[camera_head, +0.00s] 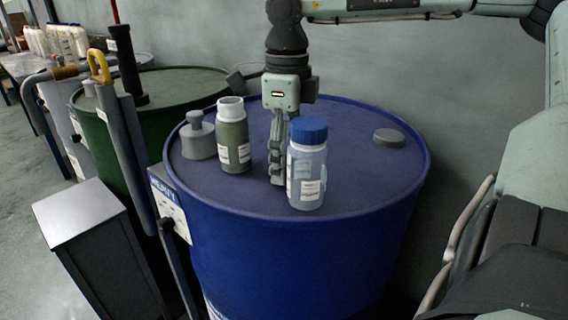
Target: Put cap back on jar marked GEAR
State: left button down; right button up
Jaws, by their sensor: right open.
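A pale translucent jar (307,178) with a blue cap (309,131) on its top stands upright on the blue drum's lid. A green jar (234,146) with a white top (231,107) stands upright to its left. I cannot tell whether that white top is a cap or a bare neck. Both jars bear white labels too small to read, so I cannot tell which is marked GEAR. My right gripper (278,179) points down between the jars, close to the blue-capped one, open and seen edge-on. I cannot tell whether it touches that jar. My left gripper is out of view.
The blue drum (290,258) has a grey bung fitting (197,141) left of the jars and a low round plug (389,138) at right. A green drum (165,85) with a hand pump (126,65) stands behind left. The lid's right side is mostly free.

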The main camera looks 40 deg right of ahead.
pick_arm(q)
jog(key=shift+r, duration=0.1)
pick_arm(e)
jog(key=shift+c, duration=0.5)
jog(key=c, duration=0.7)
jog(key=shift+r, duration=0.15)
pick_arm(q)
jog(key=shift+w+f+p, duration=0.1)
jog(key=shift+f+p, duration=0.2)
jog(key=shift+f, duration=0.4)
pick_arm(e)
notch_tip(320, 180, up, 18)
jog(key=shift+f, duration=0.1)
